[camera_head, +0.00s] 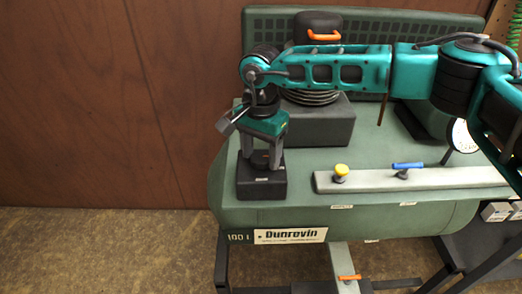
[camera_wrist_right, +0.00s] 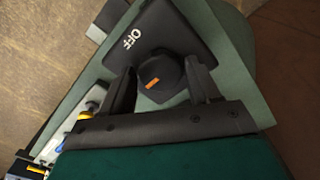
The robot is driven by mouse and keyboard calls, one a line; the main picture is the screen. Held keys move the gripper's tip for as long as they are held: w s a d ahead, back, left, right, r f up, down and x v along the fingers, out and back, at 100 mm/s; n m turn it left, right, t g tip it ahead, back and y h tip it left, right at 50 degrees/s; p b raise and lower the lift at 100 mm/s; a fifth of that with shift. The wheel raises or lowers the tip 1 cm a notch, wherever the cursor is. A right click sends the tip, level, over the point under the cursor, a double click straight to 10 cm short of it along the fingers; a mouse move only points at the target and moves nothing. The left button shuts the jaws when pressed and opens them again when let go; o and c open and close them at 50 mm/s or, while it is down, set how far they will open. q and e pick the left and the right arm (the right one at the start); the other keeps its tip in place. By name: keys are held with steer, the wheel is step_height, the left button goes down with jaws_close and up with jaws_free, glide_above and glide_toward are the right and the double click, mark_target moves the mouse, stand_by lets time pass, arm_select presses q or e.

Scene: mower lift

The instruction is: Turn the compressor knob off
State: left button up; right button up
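The compressor knob (camera_wrist_right: 163,78) is a dark, faceted knob with an orange mark on top. It sits on a black box (camera_head: 261,186) at the left end of the green compressor. My right gripper (camera_head: 262,160) points down over the box. Its fingers (camera_wrist_right: 161,80) stand on both sides of the knob, very close to it; I cannot tell whether they press on it. My left gripper is not in view.
The green compressor tank (camera_head: 300,213) carries a pale bar (camera_head: 440,179) with a yellow knob (camera_head: 341,170) and a blue lever (camera_head: 407,166), right of the box. An orange-handled black part (camera_head: 320,24) stands behind my arm. A brown wall (camera_head: 80,100) and bare floor (camera_head: 100,250) lie left.

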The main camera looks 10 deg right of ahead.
steer(key=c, duration=0.7)
